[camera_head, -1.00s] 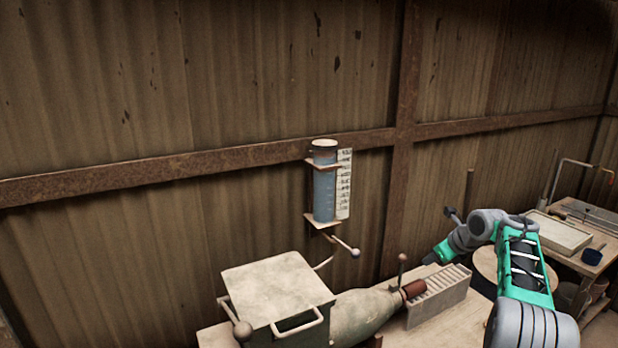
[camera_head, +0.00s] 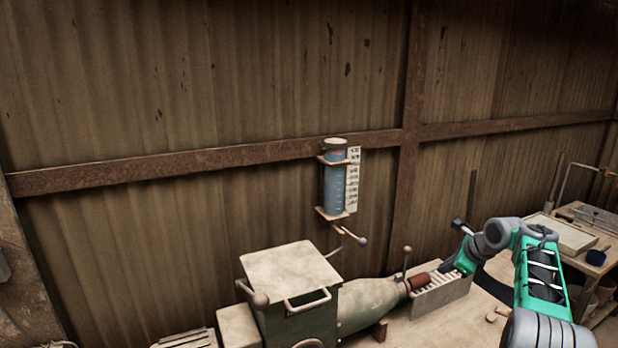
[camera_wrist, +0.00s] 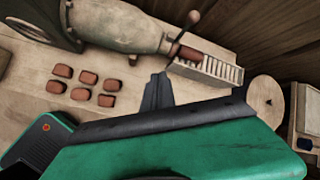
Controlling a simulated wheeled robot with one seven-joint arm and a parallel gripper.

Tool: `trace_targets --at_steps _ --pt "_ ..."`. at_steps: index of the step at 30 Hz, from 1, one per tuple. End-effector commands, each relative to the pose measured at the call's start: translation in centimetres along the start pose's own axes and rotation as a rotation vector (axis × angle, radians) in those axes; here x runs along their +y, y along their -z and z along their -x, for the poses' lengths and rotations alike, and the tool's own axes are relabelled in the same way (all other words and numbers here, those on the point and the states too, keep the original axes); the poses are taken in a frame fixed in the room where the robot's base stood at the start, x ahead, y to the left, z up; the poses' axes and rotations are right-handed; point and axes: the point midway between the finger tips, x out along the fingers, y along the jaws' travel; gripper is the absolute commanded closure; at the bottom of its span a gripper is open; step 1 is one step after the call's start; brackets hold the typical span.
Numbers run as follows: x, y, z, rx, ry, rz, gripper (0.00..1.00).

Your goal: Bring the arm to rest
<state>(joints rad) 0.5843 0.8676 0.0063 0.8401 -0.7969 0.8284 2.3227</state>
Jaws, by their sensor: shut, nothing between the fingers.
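My arm reaches in from the right of the head view. My gripper (camera_head: 446,267) is over the workbench, beside the slotted rack and near the press's outlet in that picture. In the wrist view its dark fingers (camera_wrist: 157,92) are together with nothing between them. The press has a pale box top (camera_head: 288,268) and a tapering grey-green barrel (camera_head: 368,304). A red-brown piece of clay (camera_head: 420,281) shows at the barrel's outlet; it also shows in the wrist view (camera_wrist: 188,53). I cannot tell whether the gripper touches the rack.
The slotted rack (camera_wrist: 208,68) stands at the outlet. Several red-brown pieces (camera_wrist: 86,76) lie on the bench (camera_wrist: 28,92). A round disc (camera_wrist: 266,98) is to the right. A water cylinder (camera_head: 335,180) hangs on the wall. A side table (camera_head: 600,266) stands right.

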Motion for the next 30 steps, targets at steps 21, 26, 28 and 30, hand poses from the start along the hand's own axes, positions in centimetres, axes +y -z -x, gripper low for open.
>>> trace_targets --at_steps 21,26,28,30 --pt "22.3 14.7 -3.4 -0.056 -0.577 1.489 1.0" --pt "32.2 12.8 3.0 -0.099 -0.74 1.668 1.0" --pt "35.7 11.7 5.6 -0.075 -0.772 1.683 1.0" --pt "38.6 10.5 7.9 -0.046 -0.781 1.711 1.0"
